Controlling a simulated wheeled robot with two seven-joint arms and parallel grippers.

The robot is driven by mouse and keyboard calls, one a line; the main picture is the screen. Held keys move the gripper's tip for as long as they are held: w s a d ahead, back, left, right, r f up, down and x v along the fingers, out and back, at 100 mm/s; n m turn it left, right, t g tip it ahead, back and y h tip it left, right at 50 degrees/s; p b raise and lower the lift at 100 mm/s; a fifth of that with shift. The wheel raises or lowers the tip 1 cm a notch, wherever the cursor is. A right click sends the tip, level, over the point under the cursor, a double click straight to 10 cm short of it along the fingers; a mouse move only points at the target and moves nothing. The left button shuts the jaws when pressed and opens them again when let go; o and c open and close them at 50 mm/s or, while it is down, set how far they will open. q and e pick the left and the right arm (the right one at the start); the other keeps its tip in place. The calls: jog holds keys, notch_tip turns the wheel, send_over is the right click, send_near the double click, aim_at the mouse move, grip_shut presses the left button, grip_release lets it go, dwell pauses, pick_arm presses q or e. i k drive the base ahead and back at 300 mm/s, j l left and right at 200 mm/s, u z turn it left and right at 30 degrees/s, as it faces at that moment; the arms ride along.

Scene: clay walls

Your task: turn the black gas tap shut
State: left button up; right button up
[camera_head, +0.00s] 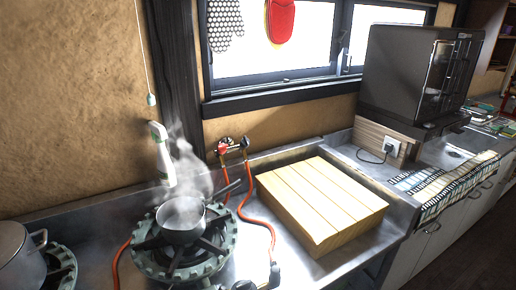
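A small gas fitting is on the clay wall below the window, with a red tap (222,150) on its left and a black tap (244,143) on its right. Orange hoses hang from the fitting. The right hose (270,232) runs from below the black tap to a black part (275,274) at the bottom edge. The black tap is small, and I cannot tell how its handle is turned. Neither of my grippers is in view, and nothing touches the tap.
A steaming pan (182,216) stands on a gas burner (150,258), its handle pointing towards the taps. A large pot (18,262) is at the left. A wooden block (320,200) lies right of the hoses. A black oven (415,75) stands at the back right.

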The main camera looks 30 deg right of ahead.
aim_at(244, 143)
jog(key=z, duration=0.85)
